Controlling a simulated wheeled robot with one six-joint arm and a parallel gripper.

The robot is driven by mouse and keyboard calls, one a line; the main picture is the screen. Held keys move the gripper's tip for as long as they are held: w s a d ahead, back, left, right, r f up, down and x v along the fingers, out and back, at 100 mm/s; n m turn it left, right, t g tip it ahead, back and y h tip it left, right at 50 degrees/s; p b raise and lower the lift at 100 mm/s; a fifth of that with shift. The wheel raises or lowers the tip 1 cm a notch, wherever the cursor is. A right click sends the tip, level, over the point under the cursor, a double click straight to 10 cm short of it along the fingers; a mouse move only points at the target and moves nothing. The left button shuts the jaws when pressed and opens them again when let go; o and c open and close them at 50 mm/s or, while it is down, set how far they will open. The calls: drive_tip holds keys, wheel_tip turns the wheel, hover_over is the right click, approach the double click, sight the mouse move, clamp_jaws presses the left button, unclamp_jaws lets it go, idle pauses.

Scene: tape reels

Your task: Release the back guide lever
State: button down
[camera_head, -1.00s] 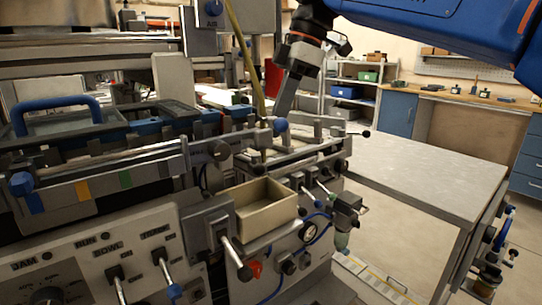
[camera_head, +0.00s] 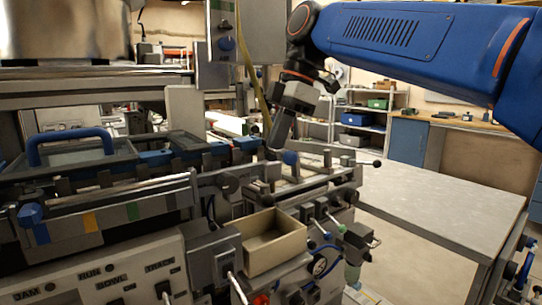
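My gripper (camera_head: 277,142) points down over the right part of the machine, at the end of my blue arm. Its tip is just left of a blue knob (camera_head: 290,157) on the guide rail. I cannot tell whether they touch, or whether the fingers are apart. A thin lever with a black ball end (camera_head: 377,163) sticks out to the right from the far side of the machine, apart from the gripper. I cannot tell for certain which of these is the back guide lever. Another blue knob (camera_head: 31,215) sits at the rail's left end.
An open beige bin (camera_head: 292,247) sits on the machine's front below the rail. A front panel (camera_head: 92,285) carries switches. A grey table (camera_head: 440,205) with a clear top stands to the right. A yellowish hose (camera_head: 240,50) hangs behind the gripper.

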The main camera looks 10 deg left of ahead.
drive_tip(key=x, duration=0.7)
drive_tip(key=shift+f, duration=0.15)
